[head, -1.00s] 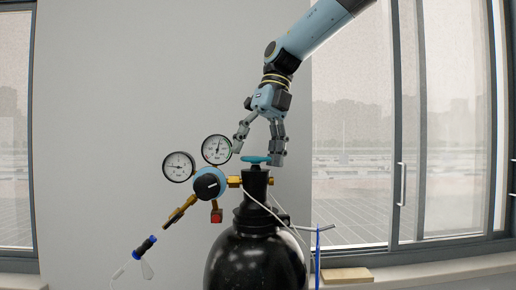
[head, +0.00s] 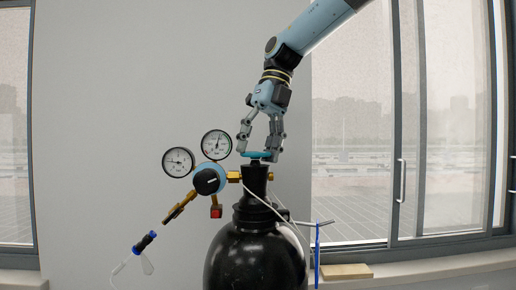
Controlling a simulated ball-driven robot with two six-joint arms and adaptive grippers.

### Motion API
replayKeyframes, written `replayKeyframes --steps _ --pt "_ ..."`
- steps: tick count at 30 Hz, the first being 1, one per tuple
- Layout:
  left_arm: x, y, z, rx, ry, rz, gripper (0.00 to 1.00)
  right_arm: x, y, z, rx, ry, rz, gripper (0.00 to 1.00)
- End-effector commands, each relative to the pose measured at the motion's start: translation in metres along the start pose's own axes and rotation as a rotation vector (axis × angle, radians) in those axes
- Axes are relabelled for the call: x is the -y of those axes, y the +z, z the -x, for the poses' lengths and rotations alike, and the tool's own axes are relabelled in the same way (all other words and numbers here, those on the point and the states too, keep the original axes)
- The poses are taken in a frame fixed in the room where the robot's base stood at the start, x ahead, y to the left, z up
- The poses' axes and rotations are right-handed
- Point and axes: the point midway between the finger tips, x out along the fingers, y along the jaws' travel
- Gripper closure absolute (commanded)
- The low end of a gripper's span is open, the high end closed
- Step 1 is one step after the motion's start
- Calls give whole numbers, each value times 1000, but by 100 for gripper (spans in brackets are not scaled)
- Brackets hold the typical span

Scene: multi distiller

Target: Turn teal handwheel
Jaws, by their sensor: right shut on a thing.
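The teal handwheel (head: 257,155) sits on top of the neck of a black gas cylinder (head: 257,255), near the middle of the head view. My right gripper (head: 257,152) comes down from above with its fingers on both sides of the handwheel. It is shut on the handwheel, one finger at the left rim and one at the right. The fingertips partly cover the wheel's edges. My left gripper is not in view.
A regulator (head: 209,179) with two round gauges juts left from the cylinder valve. A tube with a dark-ended connector (head: 145,242) hangs at lower left. A thin blue stand (head: 317,255) and a wooden block (head: 346,271) are at right. Windows and a grey wall lie behind.

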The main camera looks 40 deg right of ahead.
Motion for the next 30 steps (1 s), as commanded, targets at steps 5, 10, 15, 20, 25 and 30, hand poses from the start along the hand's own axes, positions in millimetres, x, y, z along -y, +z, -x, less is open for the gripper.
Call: replayKeyframes --steps 5,10,15,20,25,30 --pt "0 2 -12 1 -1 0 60 0 0 -2 34 2 -87 78" --pt "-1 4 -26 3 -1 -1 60 1 -1 -2 75 2 -213 78" --pt "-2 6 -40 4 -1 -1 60 0 -2 -2 119 2 -341 78" --pt "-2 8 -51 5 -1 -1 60 0 -2 -2 154 1 -449 78" --pt "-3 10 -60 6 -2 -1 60 0 -3 -1 183 1 -536 78" --pt "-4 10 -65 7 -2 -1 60 -1 -3 0 199 1 -591 78"
